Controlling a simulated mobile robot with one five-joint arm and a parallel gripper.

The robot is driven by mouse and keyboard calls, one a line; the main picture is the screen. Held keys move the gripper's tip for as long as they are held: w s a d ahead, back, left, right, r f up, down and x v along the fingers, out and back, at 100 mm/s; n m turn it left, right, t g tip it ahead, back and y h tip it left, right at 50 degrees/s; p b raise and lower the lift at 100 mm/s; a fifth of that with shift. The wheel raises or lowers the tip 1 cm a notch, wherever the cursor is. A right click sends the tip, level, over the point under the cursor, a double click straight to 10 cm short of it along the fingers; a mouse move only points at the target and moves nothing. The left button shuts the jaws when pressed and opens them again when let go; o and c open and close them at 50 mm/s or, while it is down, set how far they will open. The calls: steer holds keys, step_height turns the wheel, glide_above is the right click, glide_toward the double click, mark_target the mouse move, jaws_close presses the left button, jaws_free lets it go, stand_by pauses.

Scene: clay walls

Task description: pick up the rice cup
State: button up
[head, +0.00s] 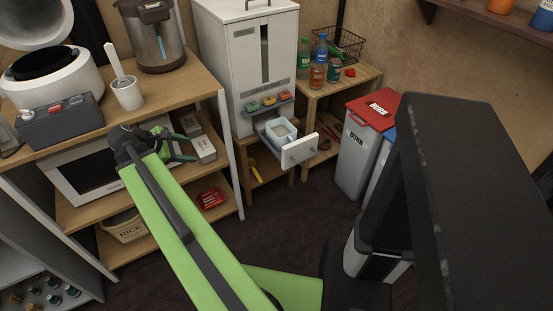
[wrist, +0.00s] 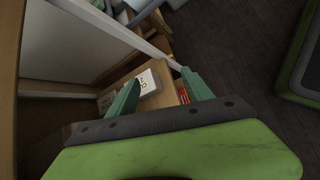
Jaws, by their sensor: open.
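A small pale container with a beige inside, which looks like the rice cup (head: 282,130), sits in the pulled-out drawer (head: 299,152) at the foot of a tall white dispenser (head: 252,60) in the head view. My gripper (head: 181,144) is open and empty, left of the drawer and near the shelf edge beside the microwave. In the wrist view, the fingers of my gripper (wrist: 160,78) are spread, with white boxes (wrist: 147,81) on a shelf beyond them. I cannot make out the cup in the wrist view.
The shelf unit's pale post (head: 231,150) stands between my gripper and the drawer. A white cup with a paddle (head: 128,95) stands on the top shelf. A bin with a red lid (head: 360,150) stands right of the drawer. Dark floor (head: 290,215) lies open in front.

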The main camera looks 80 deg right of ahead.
steer(key=s+d+f+n+g+h+b, duration=0.1)
steer(key=s+d+f+g+b, duration=0.15)
steer(key=s+d, duration=0.35)
steer(key=s+d+f+n+g+b, duration=0.1)
steer(key=s+d+f+b, duration=0.2)
steer(key=s, duration=0.5)
steer(key=n+g+b, duration=0.1)
steer(key=g, duration=0.1)
glide_toward(291, 137)
steer(key=b+x, duration=0.8)
steer(key=x, duration=0.2)
steer(key=shift+r, duration=0.1)
jaws_close()
